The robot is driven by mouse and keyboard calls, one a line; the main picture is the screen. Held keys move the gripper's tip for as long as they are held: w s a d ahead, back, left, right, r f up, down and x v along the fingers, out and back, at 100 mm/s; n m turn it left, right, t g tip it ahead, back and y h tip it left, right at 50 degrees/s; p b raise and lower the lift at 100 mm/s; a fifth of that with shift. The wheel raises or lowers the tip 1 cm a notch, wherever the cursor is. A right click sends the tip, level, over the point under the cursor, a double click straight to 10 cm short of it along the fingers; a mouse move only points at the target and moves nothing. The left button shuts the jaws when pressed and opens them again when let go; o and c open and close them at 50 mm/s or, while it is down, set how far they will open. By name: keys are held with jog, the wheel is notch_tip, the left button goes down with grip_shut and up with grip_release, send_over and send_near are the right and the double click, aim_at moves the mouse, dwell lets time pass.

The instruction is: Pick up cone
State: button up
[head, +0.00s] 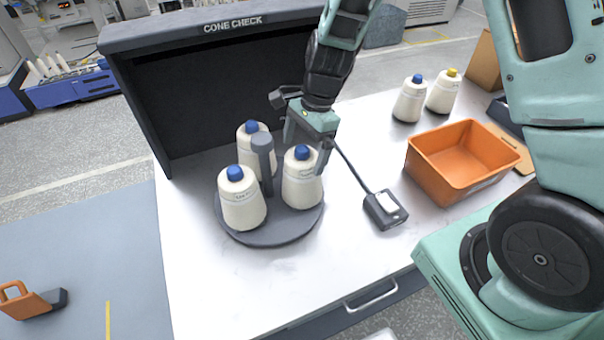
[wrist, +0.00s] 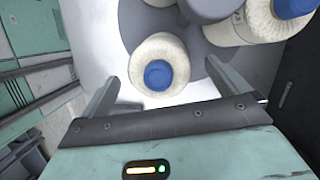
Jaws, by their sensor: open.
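Three cream cones with blue caps stand upright on a round grey turntable (head: 262,237): a front-left cone (head: 242,204), a rear cone (head: 246,139) and a right cone (head: 301,190). My gripper (head: 306,158) is open over the right cone, its fingers pointing down on either side of the blue cap. In the wrist view the same cone (wrist: 178,51) lies between the open fingers (wrist: 160,72), with clear gaps on both sides. Parts of the other cones show at the top of the wrist view. How far down the fingers reach is hard to tell.
A grey post (head: 263,158) rises from the turntable's middle, close to the cones. A dark panel (head: 215,95) stands behind. A small corded device (head: 385,209), an orange bin (head: 447,186) and two more cones (head: 409,101) are to the right. The table front is clear.

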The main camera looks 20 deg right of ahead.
aim_at(300, 159)
jog(key=shift+p+x, duration=0.4)
jog(key=shift+x, duration=1.5)
jog(key=c, duration=1.6)
jog(key=shift+r, duration=0.25)
